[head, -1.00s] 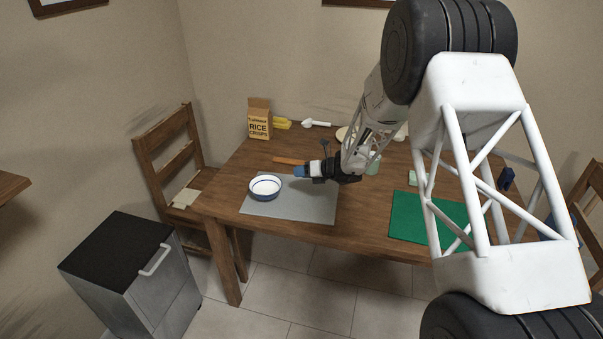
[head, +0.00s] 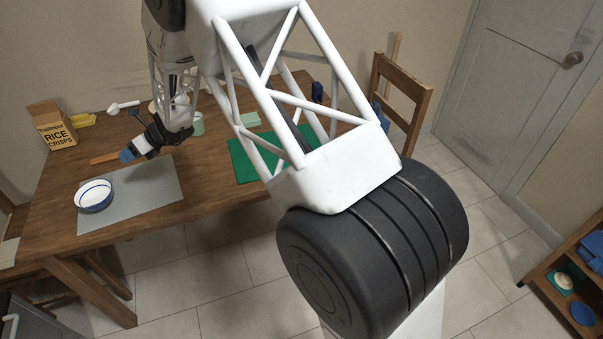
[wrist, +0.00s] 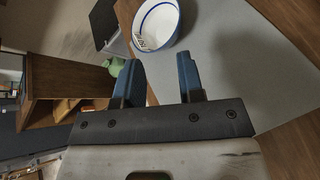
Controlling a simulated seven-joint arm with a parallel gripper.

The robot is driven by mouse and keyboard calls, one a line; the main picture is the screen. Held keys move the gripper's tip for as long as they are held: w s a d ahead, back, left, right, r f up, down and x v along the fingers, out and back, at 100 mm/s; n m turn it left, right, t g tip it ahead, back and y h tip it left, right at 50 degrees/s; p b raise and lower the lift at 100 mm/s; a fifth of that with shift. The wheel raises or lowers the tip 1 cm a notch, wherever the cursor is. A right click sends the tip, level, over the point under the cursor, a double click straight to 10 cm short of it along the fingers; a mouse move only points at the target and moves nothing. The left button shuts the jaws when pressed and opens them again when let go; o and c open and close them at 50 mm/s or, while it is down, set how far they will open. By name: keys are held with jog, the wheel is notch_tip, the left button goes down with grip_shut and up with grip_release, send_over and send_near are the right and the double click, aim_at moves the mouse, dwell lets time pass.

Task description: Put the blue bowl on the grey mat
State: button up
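The blue bowl (head: 94,197), white inside with a blue line near its rim, sits upright on the left part of the grey mat (head: 145,195), close to the mat's edge. Whether it slightly overhangs that edge is unclear. My gripper (head: 127,155) is above the mat's far side, beyond and right of the bowl, apart from it. In the wrist view my gripper (wrist: 160,80) has its two blue fingers spread with nothing between them. The bowl (wrist: 157,24) shows beyond the fingertips, with the grey mat (wrist: 235,60) beside it.
A rice crisps box (head: 54,128), a white spoon (head: 123,106) and a brown strip (head: 104,158) lie behind the mat. A green mat (head: 245,165) is to the right. A chair (head: 400,100) stands at the table's right end.

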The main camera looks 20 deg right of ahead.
jog(key=s+d+r+n+g+h, duration=0.1)
jog(key=s+d+r+n+h, duration=0.4)
jog(key=s+d+r+n, duration=1.2)
jog(key=s+d+r+n+h, duration=0.2)
jog(key=s+d, duration=0.6)
jog(key=s, duration=0.3)
jog(key=s+d+r+n+t+h, duration=0.1)
jog(key=s+d+r+n+h, duration=0.1)
jog(key=s+d, duration=0.6)
jog(key=s+d+r+n+t+h, duration=0.1)
jog(key=s+d, duration=0.6)
jog(key=s, duration=0.7)
jog(key=r+n+h, duration=0.1)
jog(key=n+h, duration=0.1)
jog(key=shift+d+n+h, duration=0.4)
